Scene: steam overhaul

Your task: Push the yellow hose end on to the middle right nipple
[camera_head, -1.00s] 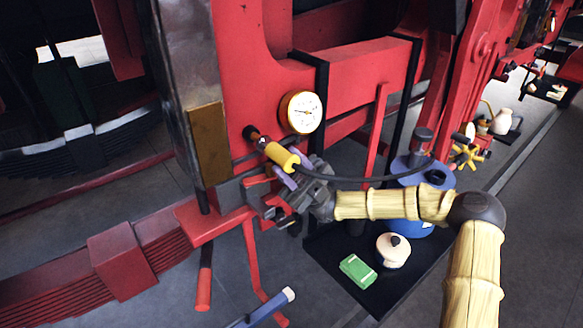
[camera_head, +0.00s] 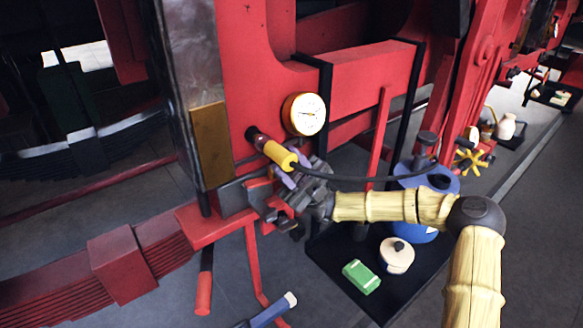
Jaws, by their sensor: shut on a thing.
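The yellow hose end (camera_head: 277,153) is a short yellow sleeve with a black hose (camera_head: 365,179) running from its back to the right. My gripper (camera_head: 289,173) is shut on the rear part of the yellow hose end, with its purple fingers at the sleeve. The front of the sleeve points up and left at a dark nipple (camera_head: 254,135) on the red frame, just below and left of the round gauge. The sleeve and the nipple look in line and touching; I cannot tell how far the sleeve sits over it.
The brass-rimmed gauge (camera_head: 304,114) is close above the hose end. A red bracket (camera_head: 222,222) lies below my gripper. A black tray (camera_head: 338,262) on the floor holds a blue container (camera_head: 412,180), a white pot (camera_head: 396,256) and a green block (camera_head: 361,277).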

